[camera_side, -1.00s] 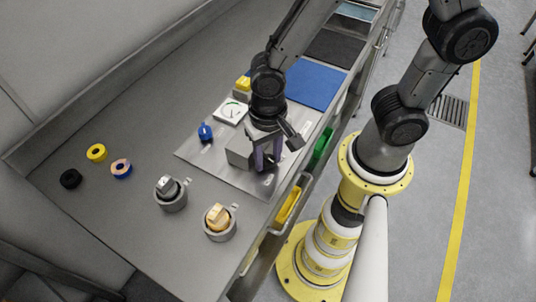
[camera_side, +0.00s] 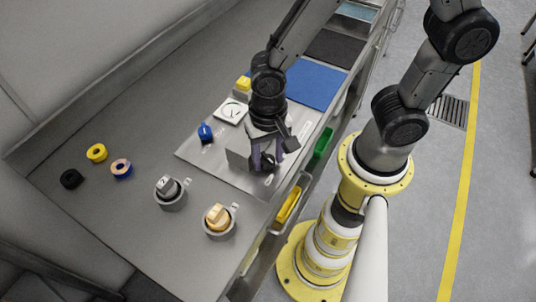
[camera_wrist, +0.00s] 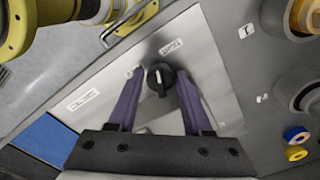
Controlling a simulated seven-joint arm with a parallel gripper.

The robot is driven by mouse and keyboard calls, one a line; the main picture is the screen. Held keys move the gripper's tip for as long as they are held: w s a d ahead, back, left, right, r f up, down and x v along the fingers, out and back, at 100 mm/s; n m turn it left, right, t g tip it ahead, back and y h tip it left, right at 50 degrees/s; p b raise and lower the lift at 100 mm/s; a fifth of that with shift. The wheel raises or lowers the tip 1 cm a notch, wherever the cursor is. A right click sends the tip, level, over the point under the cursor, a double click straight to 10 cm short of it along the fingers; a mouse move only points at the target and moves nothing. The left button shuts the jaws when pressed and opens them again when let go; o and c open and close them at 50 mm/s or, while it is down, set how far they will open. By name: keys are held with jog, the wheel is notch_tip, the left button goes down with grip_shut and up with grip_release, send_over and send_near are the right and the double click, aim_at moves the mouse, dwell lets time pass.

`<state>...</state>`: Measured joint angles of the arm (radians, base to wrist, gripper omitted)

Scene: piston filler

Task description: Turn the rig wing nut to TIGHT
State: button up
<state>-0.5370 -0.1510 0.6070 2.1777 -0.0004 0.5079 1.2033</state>
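In the wrist view the mark points toward the palm of my gripper. My gripper (camera_wrist: 160,72) is open, with one purple finger on each side of the knob. Narrow gaps show between knob and fingers. In the side view my gripper (camera_side: 267,160) is low over the plate, with the dark knob (camera_side: 267,165) between its fingers. One small label (camera_wrist: 171,47) sits beyond the knob and another (camera_wrist: 82,96) to its left; their words are too small to read surely.
A grey block (camera_side: 238,154) stands close beside my gripper. A blue handle (camera_side: 205,132) and a white gauge (camera_side: 232,110) are farther back on the plate. Two round holders with a grey knob (camera_side: 168,187) and a tan knob (camera_side: 217,216) stand in front. Several rings lie at left.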

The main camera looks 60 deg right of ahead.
aim_at(268, 158)
dwell(0.3)
jog(key=n, duration=0.7)
jog(key=shift+n, duration=0.3)
jog(key=n, duration=0.5)
jog(key=shift+d, duration=0.1)
jog(key=shift+w+r+n, duration=0.1)
jog(key=shift+r+n, duration=0.2)
jog(key=shift+n, duration=0.2)
notch_tip(268, 158, up, 14)
jog(key=s+d+r+m+t, duration=0.2)
jog(key=d+m, duration=0.1)
jog(key=d, duration=0.3)
jog(key=s+d+r+m+t, duration=0.2)
jog(key=d+r+m+t, duration=0.1)
jog(key=d, duration=0.3)
jog(key=shift+s+d+r, duration=0.15)
jog(key=shift+s+r, duration=0.05)
jog(key=shift+r, duration=0.15)
